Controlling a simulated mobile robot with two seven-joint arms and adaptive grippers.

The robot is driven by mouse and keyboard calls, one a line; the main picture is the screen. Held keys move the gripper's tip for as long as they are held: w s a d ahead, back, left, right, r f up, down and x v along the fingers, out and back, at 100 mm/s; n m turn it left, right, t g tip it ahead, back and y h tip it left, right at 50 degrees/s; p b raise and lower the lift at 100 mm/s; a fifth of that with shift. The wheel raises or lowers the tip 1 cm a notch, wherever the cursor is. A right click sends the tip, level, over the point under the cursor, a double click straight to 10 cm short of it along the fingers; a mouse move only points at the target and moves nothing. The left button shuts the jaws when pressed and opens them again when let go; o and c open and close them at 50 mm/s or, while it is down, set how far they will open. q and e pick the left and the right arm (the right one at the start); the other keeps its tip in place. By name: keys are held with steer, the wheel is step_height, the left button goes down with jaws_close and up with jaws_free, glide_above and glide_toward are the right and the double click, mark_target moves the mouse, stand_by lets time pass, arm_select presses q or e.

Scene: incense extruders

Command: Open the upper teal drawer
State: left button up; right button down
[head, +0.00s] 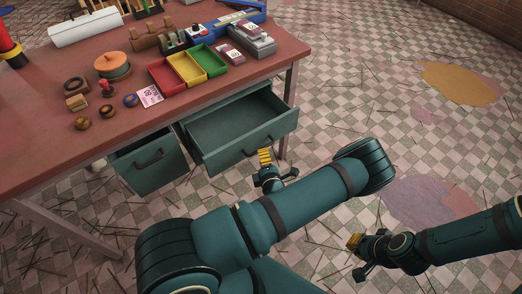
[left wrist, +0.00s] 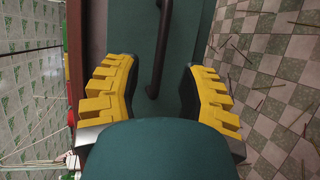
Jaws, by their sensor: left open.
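The upper teal drawer (head: 212,160) is pulled out from under the red-brown table, and its empty interior shows in the head view. Its dark bar handle (head: 257,149) is on the front panel; in the left wrist view the handle (left wrist: 160,45) stands out from the teal front (left wrist: 128,62). My left gripper (head: 265,160) is just in front of this panel, near the handle. In the left wrist view its yellow fingers (left wrist: 157,95) are spread, with the handle lined up between them and untouched by either. My right gripper (head: 358,255) is low at the right, away from the drawer; its jaw opening is unclear.
A second teal drawer front (head: 150,178) with a handle is to the left. Tiled floor (head: 330,110) is open to the right.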

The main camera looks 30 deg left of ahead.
arm_select(q)
steer(key=shift+b+x, duration=0.4)
steer(key=shift+x, duration=2.25)
steer(key=shift+c, duration=0.4)
jaws_close()
steer(key=shift+d, duration=0.15)
